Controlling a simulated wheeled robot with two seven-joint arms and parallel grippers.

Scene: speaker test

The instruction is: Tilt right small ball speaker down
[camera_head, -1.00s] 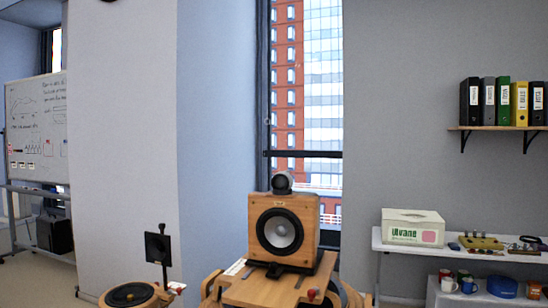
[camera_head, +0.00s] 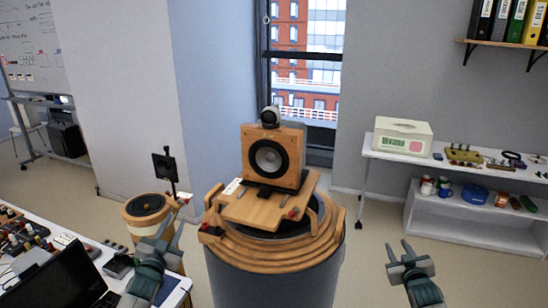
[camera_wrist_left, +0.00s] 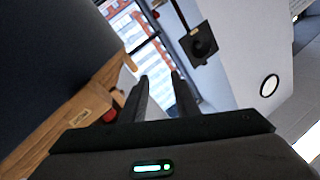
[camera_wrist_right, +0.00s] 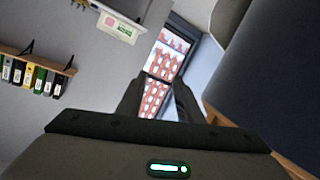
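A small dark ball speaker (camera_head: 270,117) sits on top of a wooden box speaker (camera_head: 273,156) with a round driver cone. The box stands on a wooden platform (camera_head: 255,211) above a large round grey stand with a wooden rim (camera_head: 265,258). I see only one ball speaker. My left gripper (camera_head: 166,234) is open and empty, to the left of the stand; its parted fingers also show in the left wrist view (camera_wrist_left: 160,95). My right gripper (camera_head: 399,250) is open and empty, to the right of the stand; its parted fingers show in the right wrist view (camera_wrist_right: 156,98).
A smaller round wooden stand (camera_head: 140,212) with a dark upright panel (camera_head: 164,167) is at the left. A table with a laptop (camera_head: 60,278) and electronics is at lower left. A white shelf (camera_head: 375,153) with a box (camera_head: 403,137) stands at right. Open floor lies right of the stand.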

